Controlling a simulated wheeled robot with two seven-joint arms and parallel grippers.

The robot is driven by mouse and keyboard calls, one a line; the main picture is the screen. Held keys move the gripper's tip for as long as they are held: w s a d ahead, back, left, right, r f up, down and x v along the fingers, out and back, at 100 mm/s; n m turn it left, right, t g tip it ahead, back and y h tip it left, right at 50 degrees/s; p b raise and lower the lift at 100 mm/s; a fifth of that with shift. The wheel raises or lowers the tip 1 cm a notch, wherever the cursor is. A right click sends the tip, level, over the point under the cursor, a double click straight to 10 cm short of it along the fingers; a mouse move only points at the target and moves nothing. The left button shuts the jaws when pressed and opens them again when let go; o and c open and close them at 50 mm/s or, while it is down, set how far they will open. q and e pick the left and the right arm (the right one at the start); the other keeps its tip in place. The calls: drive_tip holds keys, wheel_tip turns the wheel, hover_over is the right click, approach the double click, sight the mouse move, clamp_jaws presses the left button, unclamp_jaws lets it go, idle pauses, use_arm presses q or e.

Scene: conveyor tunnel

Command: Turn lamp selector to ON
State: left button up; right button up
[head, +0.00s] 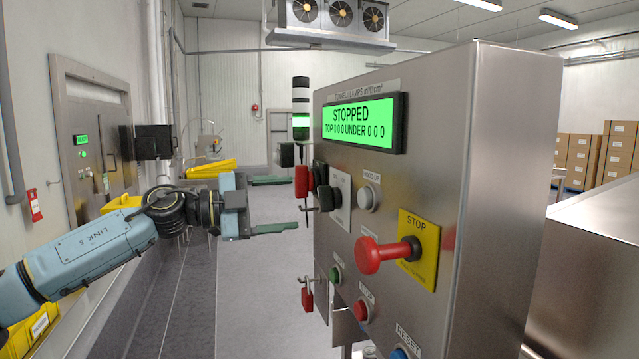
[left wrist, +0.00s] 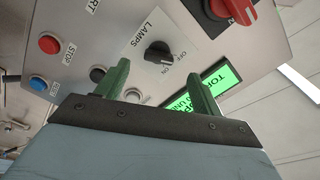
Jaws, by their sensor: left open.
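The lamp selector is a black knob (head: 328,199) on a pale plate on the steel control panel's face. In the left wrist view the knob (left wrist: 158,52) sits beside the word LAMPS, with OFF and ON printed around it. I cannot tell for sure which mark it points at. My left gripper (head: 298,204) is open and empty, its two green fingers pointing at the panel just left of the knob. In the left wrist view the gripper (left wrist: 157,77) has the knob beyond and roughly between its fingertips, apart from both. My right gripper is not in view.
The control panel (head: 495,190) has a green display (head: 363,123) reading STOPPED with zeros. A red switch (left wrist: 236,10) is near the knob. Open floor lies left.

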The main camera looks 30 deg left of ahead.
sight(320, 201)
use_arm(q)
drive_tip(key=p+x, duration=0.3)
drive_tip(key=x, duration=0.4)
drive_tip(key=shift+w+d, duration=0.2)
drive_tip(key=shift+w, duration=0.05)
drive_tip(key=c, duration=1)
